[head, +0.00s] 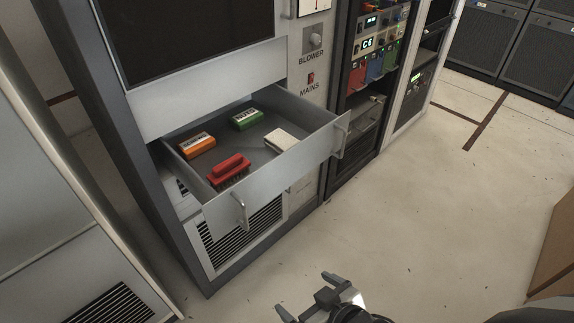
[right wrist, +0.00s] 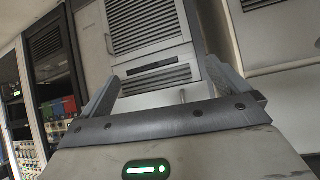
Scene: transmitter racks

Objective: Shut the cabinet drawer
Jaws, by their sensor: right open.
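The cabinet drawer (head: 275,172) is pulled well out of a grey cabinet (head: 140,135) in the head view. Its pale front has two bar handles, a near one (head: 241,210) and a far one (head: 340,140). Inside lie an orange box (head: 197,145), a green box (head: 246,119), a white item (head: 281,139) and a red brush-like item (head: 229,170). My right gripper (head: 305,295) is open and empty, apart from the drawer and in front of it, low in the head view. Its spread fingers also show in the right wrist view (right wrist: 162,87). My left gripper is not in view.
A louvred vent panel (head: 240,235) sits below the drawer. A rack with coloured modules (head: 376,65) stands to the right of the cabinet. Another pale cabinet (head: 60,220) stands at the left. A brown object (head: 555,250) is at the right edge. The floor (head: 420,210) between is clear.

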